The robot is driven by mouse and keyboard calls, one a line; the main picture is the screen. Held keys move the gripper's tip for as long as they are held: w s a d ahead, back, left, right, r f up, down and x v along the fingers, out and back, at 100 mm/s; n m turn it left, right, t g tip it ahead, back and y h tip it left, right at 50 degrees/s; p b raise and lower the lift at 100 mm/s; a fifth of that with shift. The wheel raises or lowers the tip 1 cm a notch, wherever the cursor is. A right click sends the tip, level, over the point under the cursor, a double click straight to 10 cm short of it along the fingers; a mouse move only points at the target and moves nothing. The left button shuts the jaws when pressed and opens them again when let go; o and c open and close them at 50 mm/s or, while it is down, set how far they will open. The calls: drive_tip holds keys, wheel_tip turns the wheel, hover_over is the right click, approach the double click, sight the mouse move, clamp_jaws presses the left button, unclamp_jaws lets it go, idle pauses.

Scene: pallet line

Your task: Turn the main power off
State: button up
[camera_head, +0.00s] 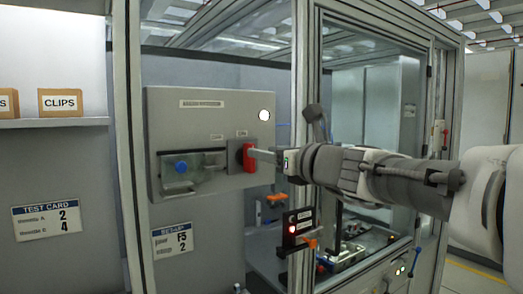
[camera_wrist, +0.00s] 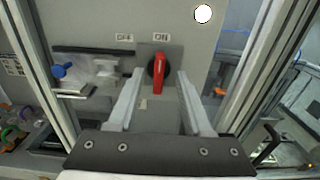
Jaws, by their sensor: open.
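The main power switch has a red handle (camera_head: 249,157) on a grey cabinet (camera_head: 190,110). In the wrist view the red handle (camera_wrist: 158,74) stands nearly upright on a dark round base, pointing up to the ON label (camera_wrist: 162,38). The OFF label (camera_wrist: 125,38) is to its left. My gripper (camera_head: 263,155) reaches in from the right in the head view, with its fingers close to the handle. In the wrist view my gripper (camera_wrist: 160,80) is open, with one finger on each side of the handle. Whether either finger touches it I cannot tell.
A blue knob (camera_head: 181,167) in a clear housing sits left of the switch. A white round lamp (camera_head: 264,115) is above right. A frame post (camera_head: 301,90) stands right of the cabinet, behind my arm. A red-lit box (camera_head: 297,226) is below my gripper.

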sight(251, 173)
drive_tip(key=x, duration=0.6)
drive_tip(key=shift+w+a, duration=0.3)
clamp_jaws()
drive_tip(key=shift+f, duration=0.1)
